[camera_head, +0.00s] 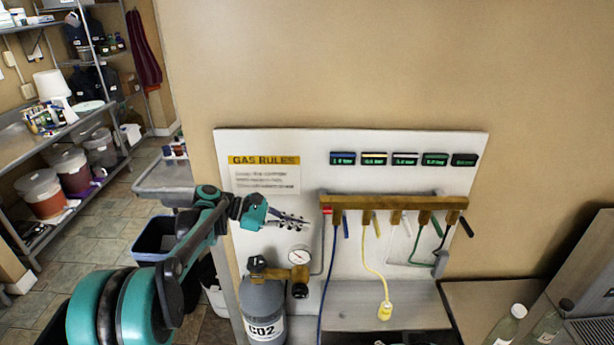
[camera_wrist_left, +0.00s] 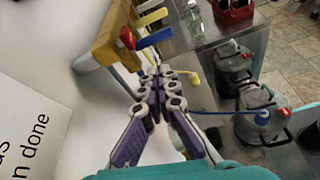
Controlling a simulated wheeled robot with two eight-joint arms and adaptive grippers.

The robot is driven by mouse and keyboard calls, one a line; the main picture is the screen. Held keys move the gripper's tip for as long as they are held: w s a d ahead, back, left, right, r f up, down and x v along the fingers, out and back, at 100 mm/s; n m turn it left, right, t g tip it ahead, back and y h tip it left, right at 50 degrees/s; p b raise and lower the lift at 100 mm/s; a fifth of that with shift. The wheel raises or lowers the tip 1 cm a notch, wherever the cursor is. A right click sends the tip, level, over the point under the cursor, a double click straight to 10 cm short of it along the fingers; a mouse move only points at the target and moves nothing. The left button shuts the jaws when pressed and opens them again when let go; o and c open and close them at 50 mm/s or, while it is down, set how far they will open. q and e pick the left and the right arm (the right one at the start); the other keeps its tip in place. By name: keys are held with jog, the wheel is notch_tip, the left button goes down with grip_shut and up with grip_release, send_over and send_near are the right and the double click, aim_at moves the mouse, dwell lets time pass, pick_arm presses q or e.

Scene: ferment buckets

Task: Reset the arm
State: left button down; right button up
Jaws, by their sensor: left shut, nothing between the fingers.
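My left arm comes in from the left in the head view, and its gripper (camera_head: 290,220) is shut and empty. It is in front of the white gas panel (camera_head: 300,147), left of the wooden manifold (camera_head: 390,202) and above the CO2 cylinder (camera_head: 262,300). In the left wrist view the shut fingers (camera_wrist_left: 160,85) point toward the manifold (camera_wrist_left: 110,45), with its red, blue and yellow handles beside them. I cannot tell from the frames whether the fingers touch anything. My right gripper is not in view.
A pressure gauge (camera_head: 299,256) is just below the gripper. A blue hose (camera_head: 328,280) and a yellow hose (camera_head: 372,260) hang from the manifold. A blue bin (camera_head: 152,238) and a metal cart (camera_head: 165,180) stand left. Bottles (camera_head: 507,327) stand at lower right.

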pick_arm(q)
jog(key=s+a+f+m+t+y+b, duration=0.2)
jog(key=s+a+f+m+y+b, duration=0.2)
jog(key=s+f, duration=0.4)
jog(key=s+a+f+m+t+y+b, duration=0.2)
jog(key=s+a+f+m+y+b, duration=0.3)
jog(key=s+f, duration=0.3)
jog(key=s+a+f+m+t+y+b, duration=0.2)
jog(key=s+a+f+m+y+b, duration=0.3)
jog(key=s, duration=0.8)
notch_tip(320, 180, down, 3)
jog(key=shift+a+m+b, duration=0.45)
jog(key=shift+m+b, duration=0.35)
jog(key=shift+m, duration=0.3)
